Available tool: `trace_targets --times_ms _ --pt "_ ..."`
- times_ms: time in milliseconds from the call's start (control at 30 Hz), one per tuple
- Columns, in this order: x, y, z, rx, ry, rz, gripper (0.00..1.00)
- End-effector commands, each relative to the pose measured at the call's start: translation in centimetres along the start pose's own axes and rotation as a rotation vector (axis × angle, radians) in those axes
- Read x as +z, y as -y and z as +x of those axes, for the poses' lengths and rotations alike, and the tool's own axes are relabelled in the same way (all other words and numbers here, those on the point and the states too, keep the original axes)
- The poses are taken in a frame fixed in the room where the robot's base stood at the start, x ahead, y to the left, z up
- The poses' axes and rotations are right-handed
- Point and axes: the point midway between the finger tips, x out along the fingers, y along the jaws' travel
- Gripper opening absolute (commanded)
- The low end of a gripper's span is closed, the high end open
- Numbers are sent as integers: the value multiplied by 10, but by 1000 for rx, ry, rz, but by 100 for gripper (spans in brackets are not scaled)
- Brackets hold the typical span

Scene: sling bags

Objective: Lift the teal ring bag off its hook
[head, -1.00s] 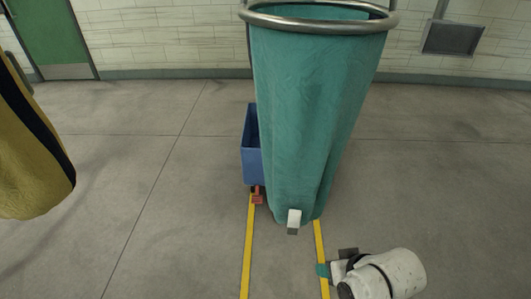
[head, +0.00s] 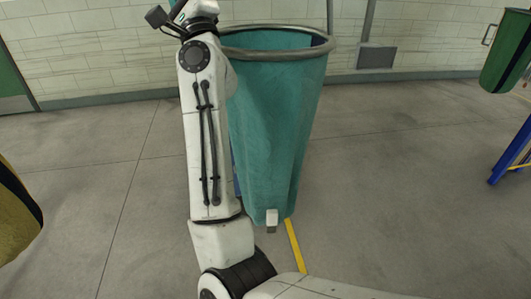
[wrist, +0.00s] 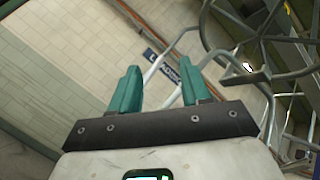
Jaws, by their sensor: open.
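The teal ring bag (head: 275,125) hangs upright in the head view, its wide metal ring (head: 310,47) at the top and a white tag (head: 271,217) at its bottom. My raised arm covers the bag's left side and part of the ring. In the head view my gripper is mostly cut off at the top edge, above and left of the ring. In the wrist view my gripper (wrist: 158,92) shows two teal fingers spread apart with nothing between them. The bag does not show there, and I cannot make out its hook.
The wrist view shows bent metal tubes (wrist: 240,62) beyond the fingers and a dark sign (wrist: 160,66) on the wall. A yellow-black bag (head: 18,212) hangs far left. A green bag (head: 506,55) and blue frame (head: 512,155) are at right. Floor between is clear.

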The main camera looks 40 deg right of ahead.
Motion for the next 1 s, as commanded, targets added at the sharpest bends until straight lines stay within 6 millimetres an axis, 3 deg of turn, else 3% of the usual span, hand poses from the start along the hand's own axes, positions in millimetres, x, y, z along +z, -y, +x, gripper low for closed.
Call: trace_targets --times_ms 33,100,300,400,533,700,833,1000 --pt "1 28 25 -87 -46 105 46" --pt "-3 60 49 -205 -115 260 46" --pt "-24 134 96 -530 -313 726 46" --pt "-34 159 111 -683 -414 965 46" --pt "-41 177 124 -870 -557 1276 46" --pt "-34 184 137 -1068 -751 1638 46" --pt "-22 184 142 -1163 -871 1824 46" --pt "-15 182 145 -1215 -950 1926 46"
